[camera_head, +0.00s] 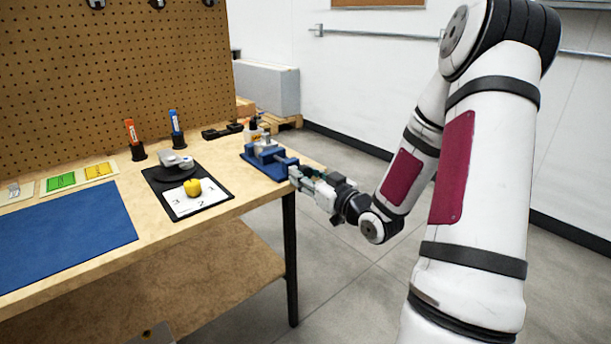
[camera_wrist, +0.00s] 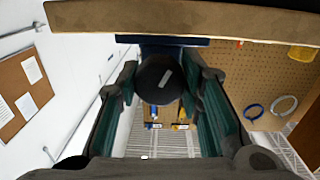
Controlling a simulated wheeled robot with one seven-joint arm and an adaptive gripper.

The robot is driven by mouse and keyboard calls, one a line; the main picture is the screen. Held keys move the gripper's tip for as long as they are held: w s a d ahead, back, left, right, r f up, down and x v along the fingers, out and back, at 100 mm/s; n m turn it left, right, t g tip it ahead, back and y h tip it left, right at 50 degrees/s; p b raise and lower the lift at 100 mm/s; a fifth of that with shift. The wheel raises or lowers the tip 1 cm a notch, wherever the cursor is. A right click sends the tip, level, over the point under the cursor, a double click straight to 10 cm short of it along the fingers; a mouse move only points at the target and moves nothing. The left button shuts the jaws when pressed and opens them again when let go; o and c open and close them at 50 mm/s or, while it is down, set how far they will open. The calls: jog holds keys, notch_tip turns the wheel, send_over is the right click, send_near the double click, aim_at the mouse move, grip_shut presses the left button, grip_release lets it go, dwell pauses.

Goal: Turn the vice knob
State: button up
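The blue vice (camera_head: 268,158) stands at the right end of the wooden bench, with its screw end toward my gripper (camera_head: 300,176). My gripper is level with that end, just past the bench's right edge. In the wrist view the dark round vice knob (camera_wrist: 158,80) faces the camera, with a pale mark on its face. The two teal-padded fingers of my gripper (camera_wrist: 161,88) lie on either side of it, very close. I cannot tell whether the pads touch the knob. In the head view the knob is hidden by my gripper.
The bench edge (camera_wrist: 200,18) runs close to the knob. A black board (camera_head: 160,183) with a yellow object (camera_head: 193,187), two marker holders and a blue mat (camera_head: 60,238) lie left of the vice.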

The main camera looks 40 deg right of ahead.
jog(key=shift+m+p, duration=0.4)
jog(key=shift+p, duration=0.05)
